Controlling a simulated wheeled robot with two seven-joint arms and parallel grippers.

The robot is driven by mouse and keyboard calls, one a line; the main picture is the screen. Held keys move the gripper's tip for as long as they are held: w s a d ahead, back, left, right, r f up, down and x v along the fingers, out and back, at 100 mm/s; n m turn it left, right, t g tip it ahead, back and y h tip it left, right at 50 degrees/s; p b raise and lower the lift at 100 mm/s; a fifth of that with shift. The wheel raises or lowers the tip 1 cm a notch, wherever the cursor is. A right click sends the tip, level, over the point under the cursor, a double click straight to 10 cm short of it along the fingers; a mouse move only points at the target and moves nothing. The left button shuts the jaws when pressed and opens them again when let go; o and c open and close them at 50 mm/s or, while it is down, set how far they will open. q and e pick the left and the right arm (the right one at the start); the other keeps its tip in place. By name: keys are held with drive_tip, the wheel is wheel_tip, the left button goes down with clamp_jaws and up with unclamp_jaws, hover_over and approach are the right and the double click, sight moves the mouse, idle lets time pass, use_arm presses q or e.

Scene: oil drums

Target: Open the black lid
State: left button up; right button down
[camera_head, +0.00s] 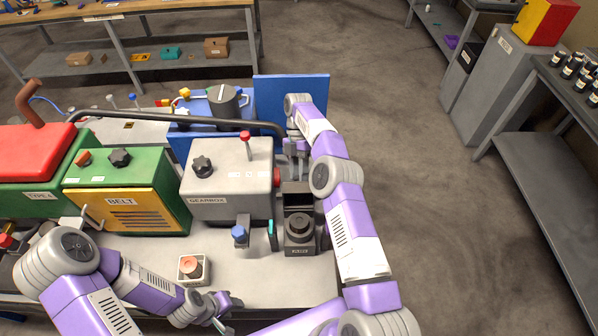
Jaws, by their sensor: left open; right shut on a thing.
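A small dark box (300,243) with a round black cap (300,222) stands at the right side of the bench, to the right of the grey gearbox (225,190). A black lid-like panel (298,200) stands behind the cap. My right gripper (297,152) points down just behind this panel, beside the gearbox's back right corner. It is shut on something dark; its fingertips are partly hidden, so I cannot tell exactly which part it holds. My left gripper (224,311) is open and empty, low at the bench's front edge.
A white square holder with an orange-brown knob (191,267) sits near my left gripper. A blue-capped part (240,235) stands left of the dark box. The green and yellow belt unit (125,195) is at left. A blue panel (310,92) and black pipe (180,120) are behind.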

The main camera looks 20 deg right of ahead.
drive_tip(key=c, duration=1.2)
unclamp_jaws()
drive_tip(key=shift+s+a+f, duration=0.1)
drive_tip(key=shift+s+f, duration=0.05)
drive_tip(key=shift+f, duration=0.6)
drive_tip(key=shift+c, duration=0.2)
drive_tip(key=o, duration=0.4)
wheel_tip(320, 180, up, 10)
drive_tip(key=p, duration=0.7)
drive_tip(key=shift+p, duration=0.3)
